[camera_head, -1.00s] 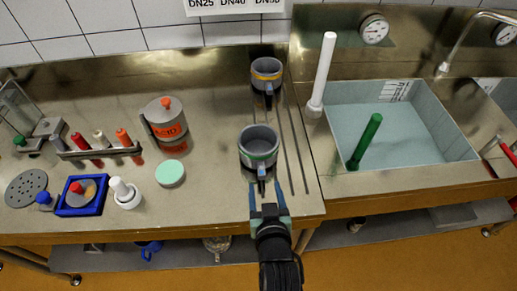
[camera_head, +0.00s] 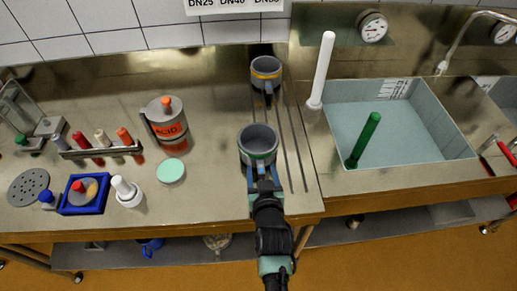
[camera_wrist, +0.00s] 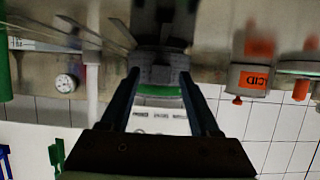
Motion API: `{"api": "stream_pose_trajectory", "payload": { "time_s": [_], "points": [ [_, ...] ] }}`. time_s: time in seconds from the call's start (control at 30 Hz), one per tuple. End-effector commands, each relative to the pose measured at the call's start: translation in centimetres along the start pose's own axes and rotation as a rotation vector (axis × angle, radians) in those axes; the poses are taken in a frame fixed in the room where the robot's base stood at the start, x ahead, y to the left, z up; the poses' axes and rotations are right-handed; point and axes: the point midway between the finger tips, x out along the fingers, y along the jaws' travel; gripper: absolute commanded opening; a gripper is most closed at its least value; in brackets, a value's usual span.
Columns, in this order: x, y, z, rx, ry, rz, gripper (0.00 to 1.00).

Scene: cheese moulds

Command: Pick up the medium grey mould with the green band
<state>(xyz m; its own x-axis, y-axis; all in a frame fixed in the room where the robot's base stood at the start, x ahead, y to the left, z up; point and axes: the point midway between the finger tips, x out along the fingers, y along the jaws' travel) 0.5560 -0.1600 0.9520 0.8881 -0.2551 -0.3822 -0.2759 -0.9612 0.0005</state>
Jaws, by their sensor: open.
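The grey mould with the green band (camera_head: 257,152) stands upright near the front edge of the steel counter, and its hollow top shows. In the wrist view the mould's green band (camera_wrist: 160,91) shows between the fingers. My gripper (camera_head: 263,172) is open at the near side of this mould. Its two blue fingers point at the mould and stand to either side of its handle area. The handle is mostly hidden in the head view. Whether a finger touches the mould I cannot tell.
Another grey mould with a yellow-orange band (camera_head: 266,75) stands behind. Thin rods (camera_head: 292,140) lie right of the moulds. The sink (camera_head: 425,150) with white and green sticks is further right. An ACID can (camera_head: 167,125), a mint disc (camera_head: 170,171) and a blue tray (camera_head: 70,210) are left.

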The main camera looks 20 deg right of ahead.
Motion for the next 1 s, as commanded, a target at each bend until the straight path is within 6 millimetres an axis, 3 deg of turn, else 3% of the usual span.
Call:
{"api": "stream_pose_trajectory", "payload": {
  "time_s": [0.07, 0.4, 1.0],
  "points": [
    [-0.02, 0.00, 0.01, 0.000, 0.000, 0.000, 0.61],
    [-0.04, 0.00, 0.02, 0.000, 0.000, 0.000, 0.00],
    [-0.04, 0.00, 0.02, 0.000, -0.001, 0.000, 0.00]
  ]
}}
